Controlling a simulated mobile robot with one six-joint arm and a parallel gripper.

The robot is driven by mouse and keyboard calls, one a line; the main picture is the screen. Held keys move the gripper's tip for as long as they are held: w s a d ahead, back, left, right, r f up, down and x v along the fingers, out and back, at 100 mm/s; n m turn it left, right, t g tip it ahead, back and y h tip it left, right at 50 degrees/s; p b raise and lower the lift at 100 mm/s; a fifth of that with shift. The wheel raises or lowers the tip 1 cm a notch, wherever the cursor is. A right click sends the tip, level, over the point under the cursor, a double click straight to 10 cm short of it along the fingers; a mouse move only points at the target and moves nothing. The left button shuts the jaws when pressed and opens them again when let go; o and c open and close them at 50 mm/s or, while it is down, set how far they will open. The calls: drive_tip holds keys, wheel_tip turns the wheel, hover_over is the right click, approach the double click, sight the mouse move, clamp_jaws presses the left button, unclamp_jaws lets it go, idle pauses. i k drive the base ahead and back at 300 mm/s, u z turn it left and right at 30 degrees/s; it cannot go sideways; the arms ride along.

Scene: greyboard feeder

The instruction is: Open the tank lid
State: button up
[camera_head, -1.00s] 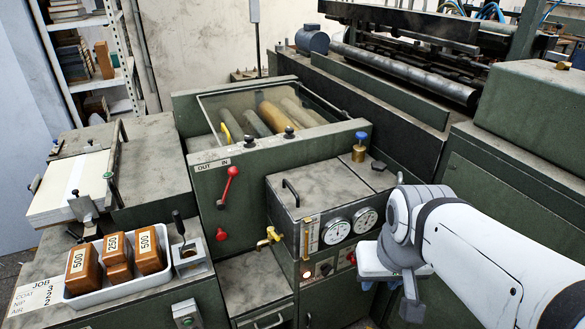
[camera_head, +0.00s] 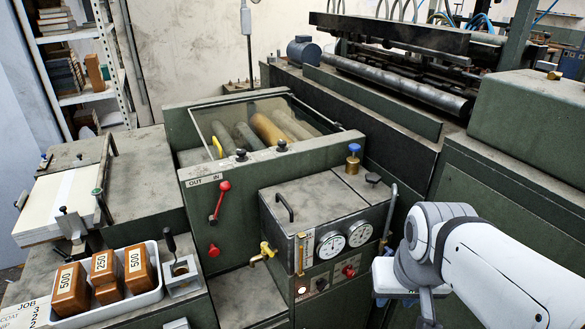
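The tank is a grey-green metal box (camera_head: 281,248) with two round gauges on its front. Its worn grey lid (camera_head: 318,202) lies flat and shut on top. A dark bar handle (camera_head: 284,206) stands near the lid's left edge. My white arm comes in from the lower right. My gripper (camera_head: 427,312) is at its end, low at the bottom edge, right of the tank and apart from the lid. Its fingertips are cut off or hidden, so I cannot see whether it is open or holds anything.
A brass valve with a blue knob (camera_head: 353,158) stands behind the lid. A brass tap (camera_head: 264,252) sticks out at the tank's left. A glass-topped roller housing (camera_head: 180,130) is behind. A white tray (camera_head: 150,298) of labelled brown blocks is lower left.

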sight(307, 203)
drive_tip(key=i, duration=0.9)
drive_tip(key=z, duration=0.05)
